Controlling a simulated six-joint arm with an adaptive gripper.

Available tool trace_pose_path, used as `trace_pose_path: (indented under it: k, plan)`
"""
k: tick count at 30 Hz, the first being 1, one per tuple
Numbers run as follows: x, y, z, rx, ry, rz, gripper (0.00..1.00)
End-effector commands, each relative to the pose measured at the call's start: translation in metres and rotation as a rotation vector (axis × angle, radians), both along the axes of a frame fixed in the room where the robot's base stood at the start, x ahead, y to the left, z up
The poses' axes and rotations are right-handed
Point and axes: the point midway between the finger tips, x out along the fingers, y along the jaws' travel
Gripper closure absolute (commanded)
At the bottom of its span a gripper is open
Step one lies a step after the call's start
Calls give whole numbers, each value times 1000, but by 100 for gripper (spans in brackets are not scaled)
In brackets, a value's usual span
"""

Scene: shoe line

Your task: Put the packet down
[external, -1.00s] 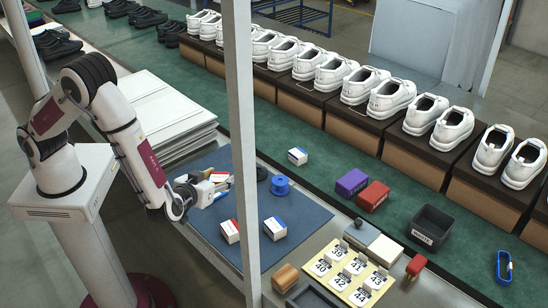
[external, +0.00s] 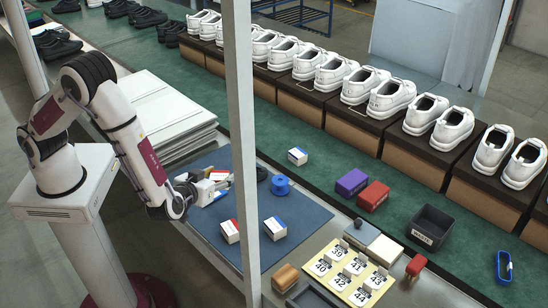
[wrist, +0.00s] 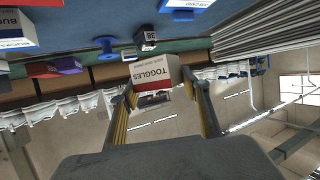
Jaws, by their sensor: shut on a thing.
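My gripper (external: 208,190) is over the left part of the blue mat (external: 310,212) in the external view. In the wrist view my gripper (wrist: 160,90) has its two fingers on either side of a white packet (wrist: 165,74) with a red band, marked TOGGLES. The packet is held tilted between the fingers. In the external view it appears as a pale box (external: 219,174), partly hidden by the gripper. I cannot tell how high it is above the mat.
A red-banded box (external: 230,231) and a blue-banded box (external: 275,228) stand on the mat's front. A blue spool (external: 280,185) is right of my gripper. A pale post (external: 242,130) crosses the view. Another box (external: 298,156) sits on the green belt.

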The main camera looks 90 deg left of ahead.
Motion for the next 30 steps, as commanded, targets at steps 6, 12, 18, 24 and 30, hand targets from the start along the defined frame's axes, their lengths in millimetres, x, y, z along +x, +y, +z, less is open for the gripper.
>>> trace_pose_path:
  k: [6, 12, 18, 24, 30]
  plan:
    - [-3, 24, -3, 0, 1, 47, 81]
    - [2, 61, -7, 0, 0, 106, 81]
    - [35, 99, -10, -1, -2, 93, 81]
    - [85, 135, -12, 0, -2, 9, 81]
    - [137, 161, -10, 1, 0, -109, 81]
